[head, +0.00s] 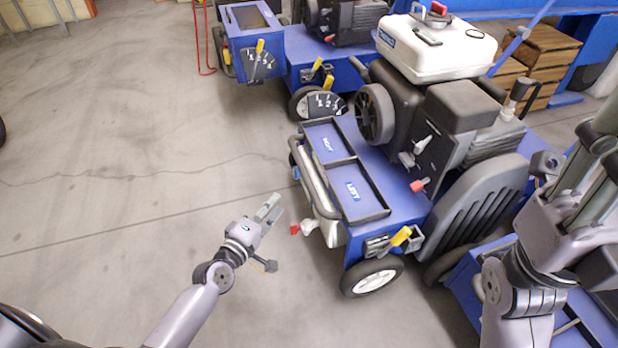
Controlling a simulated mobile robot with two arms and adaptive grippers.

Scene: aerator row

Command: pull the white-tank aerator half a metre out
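The white-tank aerator stands right of centre, with a white tank (436,48) on top and a dark engine below. Its blue deck (388,208) carries a two-part tray (345,172) with blue labels. A grey bar handle (314,178) runs along its left end, and a wheel (371,277) shows at its near corner. My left gripper (273,235) is open and empty over the floor, left of the handle and apart from it.
Another blue aerator (300,55) stands behind, and part of another blue machine (460,283) shows at the lower right, near my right arm. Wooden crates (545,55) stand at the back right. The concrete floor (120,160) to the left is clear.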

